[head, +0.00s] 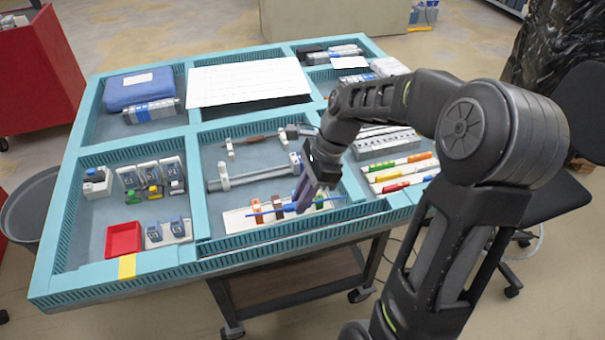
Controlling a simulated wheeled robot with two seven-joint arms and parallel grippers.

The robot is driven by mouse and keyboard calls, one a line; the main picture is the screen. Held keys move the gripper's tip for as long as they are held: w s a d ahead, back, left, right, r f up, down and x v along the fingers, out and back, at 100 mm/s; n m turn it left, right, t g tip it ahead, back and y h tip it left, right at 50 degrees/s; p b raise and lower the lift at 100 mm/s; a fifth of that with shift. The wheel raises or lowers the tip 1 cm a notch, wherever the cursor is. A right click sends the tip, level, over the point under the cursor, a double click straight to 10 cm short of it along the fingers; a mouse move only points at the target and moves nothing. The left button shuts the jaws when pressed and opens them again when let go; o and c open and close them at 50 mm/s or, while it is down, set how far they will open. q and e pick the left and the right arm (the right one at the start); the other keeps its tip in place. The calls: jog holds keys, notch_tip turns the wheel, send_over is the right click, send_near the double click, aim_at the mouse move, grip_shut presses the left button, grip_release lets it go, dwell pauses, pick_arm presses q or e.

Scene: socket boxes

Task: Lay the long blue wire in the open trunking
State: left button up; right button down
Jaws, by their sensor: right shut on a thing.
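The long blue wire (328,202) runs roughly level across the front middle compartment, over a white rack (238,222) with orange and brown pieces. My right gripper (303,203) points down and is shut on the blue wire near its middle. Whether the wire still touches the rack is hard to tell. The trunking (290,236) is a teal slotted channel along the front edge of the table, and it looks open along the middle stretch. The wire is behind this channel, not in it. My left gripper is not in view.
Left of the rack are a red tray (123,239) and several socket modules (152,178). A grey rod (250,177) lies behind the rack. A white panel (248,80) lies at the back.

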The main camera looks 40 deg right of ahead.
jog(key=shift+f, duration=0.15)
jog(key=shift+w+d, duration=0.15)
jog(key=shift+d, duration=0.05)
jog(key=shift+a+f, duration=0.1)
jog(key=b, duration=0.5)
send_over(302, 221)
jog(key=s+a, duration=0.1)
jog(key=s, duration=0.1)
notch_tip(302, 221, down, 6)
jog(key=shift+w+a+f+b, duration=0.15)
jog(key=shift+f+b, duration=0.65)
jog(key=shift+f, duration=0.55)
jog(key=shift+p, duration=0.5)
jog(key=c, duration=1.3)
grip_release()
